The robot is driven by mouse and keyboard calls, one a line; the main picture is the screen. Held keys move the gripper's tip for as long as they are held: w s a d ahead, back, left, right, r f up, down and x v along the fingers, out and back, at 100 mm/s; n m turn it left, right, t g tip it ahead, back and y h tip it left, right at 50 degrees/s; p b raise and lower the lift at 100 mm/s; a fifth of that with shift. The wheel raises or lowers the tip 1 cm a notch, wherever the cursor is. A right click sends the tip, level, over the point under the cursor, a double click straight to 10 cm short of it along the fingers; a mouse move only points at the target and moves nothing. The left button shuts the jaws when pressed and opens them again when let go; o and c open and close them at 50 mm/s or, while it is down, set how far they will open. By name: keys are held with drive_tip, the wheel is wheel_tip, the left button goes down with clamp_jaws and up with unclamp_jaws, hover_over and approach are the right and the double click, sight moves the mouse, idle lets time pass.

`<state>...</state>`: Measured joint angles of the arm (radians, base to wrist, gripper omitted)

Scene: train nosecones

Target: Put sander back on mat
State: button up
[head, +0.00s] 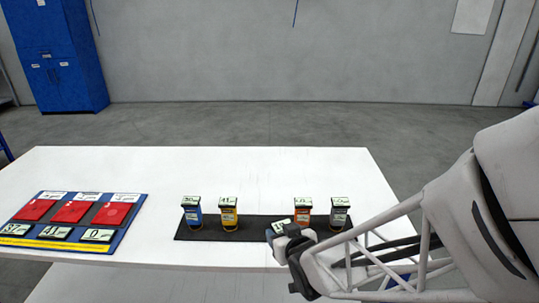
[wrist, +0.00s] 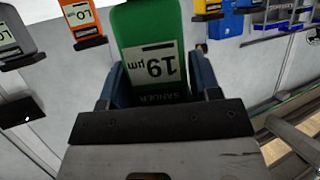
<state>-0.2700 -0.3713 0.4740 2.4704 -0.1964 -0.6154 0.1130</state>
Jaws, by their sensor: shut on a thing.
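My gripper (wrist: 158,88) is shut on a green sander (wrist: 152,25) labelled 19 µm, with one finger on each side. In the head view my gripper (head: 291,240) is at the front edge of the black mat (head: 255,234), near its middle. The sander is mostly hidden there by the gripper; only a pale label shows. I cannot tell whether it touches the mat. A blue sander (head: 192,213) and a yellow sander (head: 228,214) stand upright on the mat to the left. An orange sander (head: 303,212) and a grey sander (head: 340,214) stand to the right.
The white table (head: 150,170) has free room behind the mat. At its left lies a blue board (head: 130,222) with red pads and dark labelled blocks. My arm covers the table's right front corner. A blue cabinet (head: 58,60) stands far back on the left.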

idle(0.4)
drive_tip(key=w+a, duration=0.2)
drive_tip(key=w, duration=0.5)
drive_tip(key=w+a+f, duration=0.1)
drive_tip(key=w+a, duration=0.1)
drive_tip(key=w, duration=0.6)
drive_tip(key=shift+w+a+f, duration=0.15)
drive_tip(key=shift+a+f, duration=0.05)
drive_tip(key=shift+a, duration=0.15)
drive_tip(key=shift+f, duration=0.15)
drive_tip(key=shift+f, duration=1.65)
drive_tip(key=shift+f, duration=0.1)
drive_tip(key=o, duration=0.9)
